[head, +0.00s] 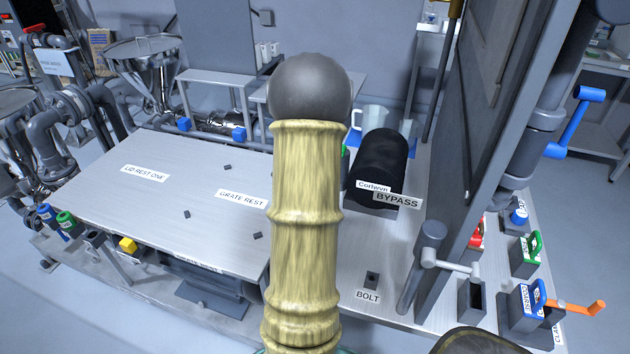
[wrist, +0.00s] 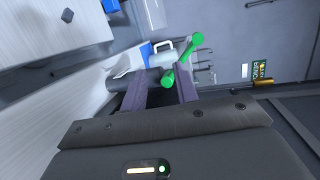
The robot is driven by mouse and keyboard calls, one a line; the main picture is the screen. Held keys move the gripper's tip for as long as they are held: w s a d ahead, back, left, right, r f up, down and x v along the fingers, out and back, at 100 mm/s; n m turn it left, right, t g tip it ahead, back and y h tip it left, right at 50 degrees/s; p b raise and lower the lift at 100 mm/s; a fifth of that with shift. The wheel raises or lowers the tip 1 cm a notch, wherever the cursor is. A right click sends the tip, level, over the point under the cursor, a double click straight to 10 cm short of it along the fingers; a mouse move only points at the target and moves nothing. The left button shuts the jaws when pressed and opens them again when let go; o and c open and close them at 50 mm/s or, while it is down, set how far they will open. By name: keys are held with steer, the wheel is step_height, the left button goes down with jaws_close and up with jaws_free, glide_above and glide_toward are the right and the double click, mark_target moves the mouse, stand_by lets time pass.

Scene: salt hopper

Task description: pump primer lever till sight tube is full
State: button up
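A bright green lever with round ends (wrist: 183,60) shows in the wrist view, just beyond and between my fingertips. It may be the primer lever; no label on it is readable. My gripper (wrist: 162,86) is open, its two fingers well apart, and no contact with the green lever is visible. In the head view a tan ribbed column with a dark domed top fills the middle and hides what lies behind it; my gripper cannot be seen there. A sliver of green (head: 345,166) shows at its right edge. I cannot make out the sight tube in either view.
A tall grey panel (head: 487,130) rises at right, near a blue handle (head: 577,122) and an orange lever (head: 572,308). The left metal tabletop (head: 190,185) is mostly clear.

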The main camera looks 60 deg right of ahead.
steer(key=b+v, duration=0.8)
steer(key=b, duration=0.3)
steer(key=shift+b, duration=0.35)
steer(key=shift+a, duration=0.2)
stand_by(0.3)
